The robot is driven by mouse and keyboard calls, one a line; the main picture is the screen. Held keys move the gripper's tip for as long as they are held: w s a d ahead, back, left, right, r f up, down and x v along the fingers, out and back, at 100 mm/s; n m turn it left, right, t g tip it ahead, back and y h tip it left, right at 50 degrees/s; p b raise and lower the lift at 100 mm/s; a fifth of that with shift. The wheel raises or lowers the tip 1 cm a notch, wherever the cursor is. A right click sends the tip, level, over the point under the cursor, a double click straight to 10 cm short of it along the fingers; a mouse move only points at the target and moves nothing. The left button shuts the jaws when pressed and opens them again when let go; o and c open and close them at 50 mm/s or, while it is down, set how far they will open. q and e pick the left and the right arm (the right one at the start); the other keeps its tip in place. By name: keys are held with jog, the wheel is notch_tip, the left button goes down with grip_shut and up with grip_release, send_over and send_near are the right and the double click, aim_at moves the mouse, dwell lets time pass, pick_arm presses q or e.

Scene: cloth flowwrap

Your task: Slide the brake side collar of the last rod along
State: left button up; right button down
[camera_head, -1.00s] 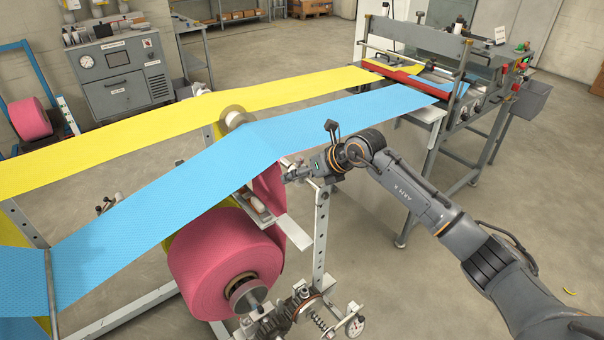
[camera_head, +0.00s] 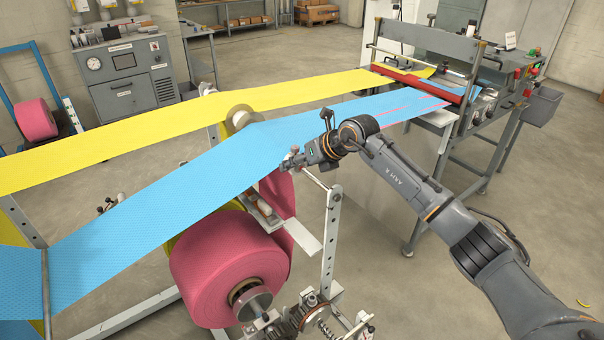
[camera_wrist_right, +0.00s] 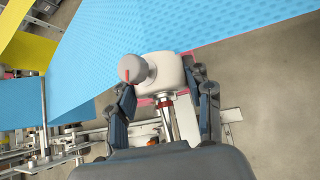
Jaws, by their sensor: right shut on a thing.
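My right gripper (camera_head: 291,163) is beside the edge of the blue web (camera_head: 180,185), above the pink roll (camera_head: 225,268). In the right wrist view, its two dark fingers (camera_wrist_right: 165,95) are shut on a pale collar (camera_wrist_right: 165,72). The collar has a round grey knob (camera_wrist_right: 131,68) with a red mark. A short shiny rod (camera_wrist_right: 166,113) shows below the collar. In the head view, a thin rod (camera_head: 314,180) runs from the gripper to a white upright post (camera_head: 331,235). The collar is mostly hidden there. My left gripper is not in view.
The yellow web (camera_head: 130,135) and blue web run to a machine with a red bar (camera_head: 425,86) at the back right. A white plate (camera_head: 303,236) sticks out below my gripper. A gauge and spring assembly (camera_head: 325,322) stands at the front. Open floor lies right of the post.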

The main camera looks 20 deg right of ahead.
jog(key=shift+f, duration=0.15)
jog(key=shift+s+d, duration=0.1)
jog(key=shift+s, duration=0.1)
jog(key=c, duration=0.8)
grip_release()
jog(key=shift+s+d, duration=0.1)
jog(key=shift+s, duration=0.1)
jog(key=shift+o, duration=1.2)
jog(key=shift+r, duration=0.2)
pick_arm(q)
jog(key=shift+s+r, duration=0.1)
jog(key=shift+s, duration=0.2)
pick_arm(e)
jog(key=shift+w+f, duration=0.1)
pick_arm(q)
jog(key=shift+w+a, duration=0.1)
pick_arm(e)
jog(key=v, duration=1.2)
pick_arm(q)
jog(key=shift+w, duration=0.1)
pick_arm(e)
jog(key=shift+w, duration=0.1)
